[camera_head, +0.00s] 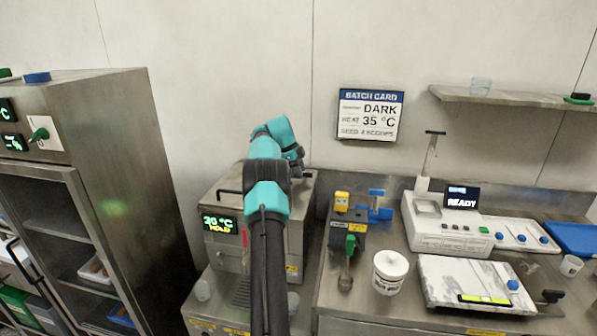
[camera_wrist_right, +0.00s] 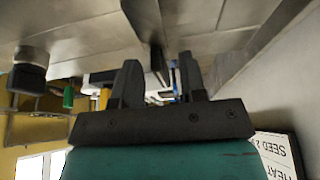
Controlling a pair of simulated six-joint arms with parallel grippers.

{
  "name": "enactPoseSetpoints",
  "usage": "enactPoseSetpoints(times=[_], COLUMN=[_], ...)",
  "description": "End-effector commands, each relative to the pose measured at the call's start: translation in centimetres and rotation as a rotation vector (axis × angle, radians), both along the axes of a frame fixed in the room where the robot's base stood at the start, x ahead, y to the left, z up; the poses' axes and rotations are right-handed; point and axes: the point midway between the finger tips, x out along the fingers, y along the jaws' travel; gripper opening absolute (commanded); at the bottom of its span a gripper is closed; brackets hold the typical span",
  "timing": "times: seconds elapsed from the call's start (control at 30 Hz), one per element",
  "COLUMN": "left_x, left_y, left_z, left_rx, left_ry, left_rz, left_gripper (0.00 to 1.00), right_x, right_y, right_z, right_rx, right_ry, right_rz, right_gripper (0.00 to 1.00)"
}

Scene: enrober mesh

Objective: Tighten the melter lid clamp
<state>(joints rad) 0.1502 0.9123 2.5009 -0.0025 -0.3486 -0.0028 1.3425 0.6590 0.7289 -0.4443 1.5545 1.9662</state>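The melter (camera_head: 222,255) is a steel box with a green display reading 30 °C HOLD and a black handle (camera_head: 228,193) on its top left. My right gripper (camera_head: 298,161) is at the far end of the teal and black arm, above the back right of the melter. In the right wrist view its two dark fingers (camera_wrist_right: 160,68) stand apart, with nothing clearly held. My left gripper is not in view.
Right of the melter are a dark device with a green lever (camera_head: 350,244), a white tub (camera_head: 390,272), a white READY unit (camera_head: 440,225) and a marble slab (camera_head: 470,282). A tall steel cabinet (camera_head: 125,170) stands left. A batch card (camera_head: 370,115) hangs behind.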

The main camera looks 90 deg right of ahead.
Motion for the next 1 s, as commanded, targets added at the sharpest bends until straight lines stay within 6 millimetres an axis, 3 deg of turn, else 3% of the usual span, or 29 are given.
enactPoseSetpoints(times=[0.27,0.8,1.0], left_x=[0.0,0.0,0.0], left_y=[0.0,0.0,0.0], left_z=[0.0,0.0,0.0], left_rx=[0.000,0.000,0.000], left_ry=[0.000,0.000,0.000], left_rz=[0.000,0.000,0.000], left_gripper=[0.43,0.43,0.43], right_x=[-0.1,0.1,0.0], right_y=[0.0,0.1,0.6], right_z=[0.1,3.6,3.6], right_rx=[0.002,0.000,0.002], right_ry=[0.001,0.000,0.001], right_rz=[-0.001,0.000,0.001], right_gripper=[0.38,0.38,0.38])
